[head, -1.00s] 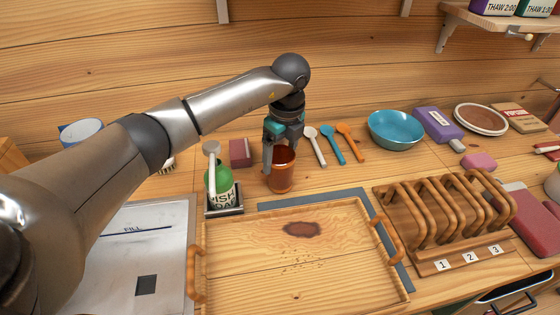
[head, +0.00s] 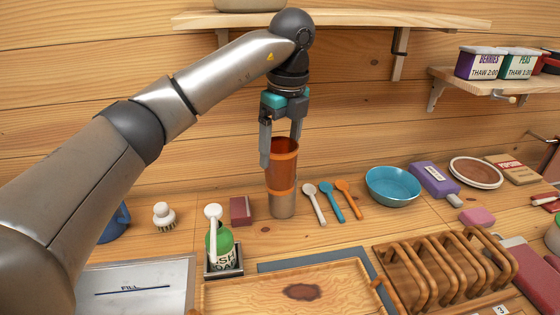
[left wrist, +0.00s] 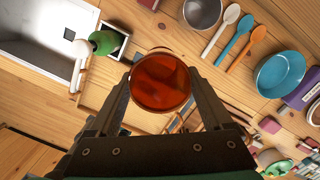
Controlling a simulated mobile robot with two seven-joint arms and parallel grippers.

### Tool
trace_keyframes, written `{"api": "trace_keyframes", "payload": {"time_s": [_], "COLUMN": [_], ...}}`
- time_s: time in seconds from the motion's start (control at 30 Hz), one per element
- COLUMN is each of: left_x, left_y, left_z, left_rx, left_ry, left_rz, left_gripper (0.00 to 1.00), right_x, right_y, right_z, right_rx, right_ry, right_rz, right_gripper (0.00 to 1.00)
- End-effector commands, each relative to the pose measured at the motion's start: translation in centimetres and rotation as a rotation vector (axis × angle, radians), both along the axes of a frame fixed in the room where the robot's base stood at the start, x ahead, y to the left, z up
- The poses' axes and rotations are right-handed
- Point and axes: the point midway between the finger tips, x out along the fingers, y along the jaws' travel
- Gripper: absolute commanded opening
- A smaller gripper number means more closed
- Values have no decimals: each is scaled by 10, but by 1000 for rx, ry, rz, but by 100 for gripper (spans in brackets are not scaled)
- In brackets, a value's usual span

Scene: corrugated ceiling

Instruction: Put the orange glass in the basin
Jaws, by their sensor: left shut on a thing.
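The orange glass (head: 283,172) is upright in my left gripper (head: 281,142), raised above the counter. The gripper is shut on its upper part. In the left wrist view the glass (left wrist: 161,82) sits between the two fingers. In the head view a grey metal cup (head: 282,208) shows just below the glass. The basin (head: 165,272), pale metal with a "FILL" line, is at lower left, partly hidden by my arm and cut by the frame. It also shows at upper left in the left wrist view (left wrist: 38,45). My right gripper is not in view.
A green soap bottle (head: 221,240) stands between basin and glass. A wooden tray (head: 235,296) and a wooden rack (head: 430,265) are in front. Several spoons and a blue bowl (head: 393,185) lie to the right. A wall shelf (head: 350,19) is above.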

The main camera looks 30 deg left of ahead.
Motion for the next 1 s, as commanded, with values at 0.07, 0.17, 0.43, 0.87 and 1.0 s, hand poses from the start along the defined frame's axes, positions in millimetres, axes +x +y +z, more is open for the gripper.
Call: {"api": "trace_keyframes", "payload": {"time_s": [0.07, 0.17, 0.43, 0.87, 1.0], "left_x": [0, 0, -2, -14, -19], "left_y": [0, 0, -1, -15, -19], "left_z": [7, 10, 7, -12, -19], "left_rx": [1, 0, 0, 0, 0], "left_ry": [-1, -1, 0, -2, -1], "left_rz": [2, 1, -82, -708, -923], "left_gripper": [0, 0, 0, 0, 0], "right_x": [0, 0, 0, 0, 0], "right_y": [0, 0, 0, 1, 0], "right_z": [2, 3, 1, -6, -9], "right_rx": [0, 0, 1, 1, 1], "right_ry": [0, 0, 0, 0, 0], "right_rz": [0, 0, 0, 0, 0], "right_gripper": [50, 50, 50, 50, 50]}}
